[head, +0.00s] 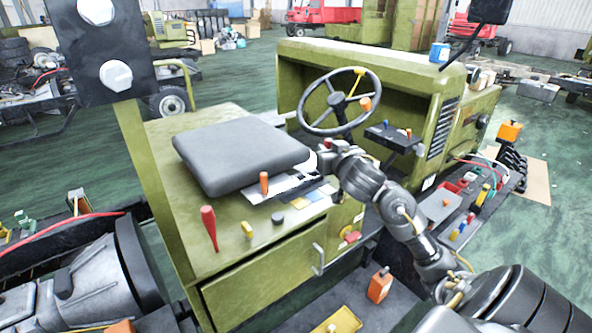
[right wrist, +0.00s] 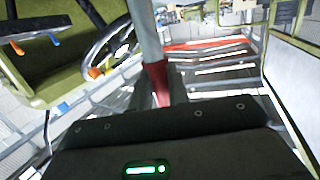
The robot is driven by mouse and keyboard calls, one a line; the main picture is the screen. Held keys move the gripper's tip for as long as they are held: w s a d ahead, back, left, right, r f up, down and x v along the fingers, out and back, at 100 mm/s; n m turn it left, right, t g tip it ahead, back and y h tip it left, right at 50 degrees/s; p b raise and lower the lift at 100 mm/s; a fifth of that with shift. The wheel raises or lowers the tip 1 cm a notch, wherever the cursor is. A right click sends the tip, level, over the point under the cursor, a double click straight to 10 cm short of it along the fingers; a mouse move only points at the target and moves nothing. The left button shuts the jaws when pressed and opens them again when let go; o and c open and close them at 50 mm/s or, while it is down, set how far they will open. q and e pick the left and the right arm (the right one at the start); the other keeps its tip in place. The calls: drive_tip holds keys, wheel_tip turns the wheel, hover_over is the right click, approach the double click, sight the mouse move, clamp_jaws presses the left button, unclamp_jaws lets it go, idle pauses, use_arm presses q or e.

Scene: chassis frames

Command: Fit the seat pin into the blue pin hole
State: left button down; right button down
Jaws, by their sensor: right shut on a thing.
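The dark grey seat cushion (head: 243,152) lies on the olive seat box. My right gripper (head: 322,158) is beside the cushion's right edge, below the steering wheel. In the right wrist view it is shut on a grey rod with a red lower part (right wrist: 159,84), which looks like the seat pin. The rod runs up out of that view, so its far end is hidden. Small yellow and bluish patches (head: 314,196) lie on the box top by the gripper. I cannot make out a blue hole there. My left gripper is not in view.
The steering wheel (head: 338,101) and a dark lever panel (head: 392,138) stand close to the right arm. A dark bolted plate (head: 100,50) blocks the upper left.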

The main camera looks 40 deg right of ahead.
drive_tip(key=shift+d+r, duration=0.3)
drive_tip(key=shift+r, duration=0.1)
drive_tip(key=shift+w+f+b, duration=0.15)
drive_tip(key=shift+f+b, duration=0.1)
drive_tip(key=shift+b, duration=0.05)
drive_tip(key=w+f, duration=0.4)
drive_tip(key=w+d+f+b, duration=0.1)
drive_tip(key=w+f, duration=0.2)
drive_tip(key=w, duration=0.2)
drive_tip(key=w+f+b, duration=0.1)
drive_tip(key=w+f, duration=0.3)
drive_tip(key=shift+w+d+f, duration=0.25)
drive_tip(key=shift+d+f, duration=0.05)
drive_tip(key=shift+f, duration=0.45)
drive_tip(key=shift+f, duration=0.1)
drive_tip(key=c, duration=1.3)
unclamp_jaws()
drive_tip(key=shift+c, duration=0.2)
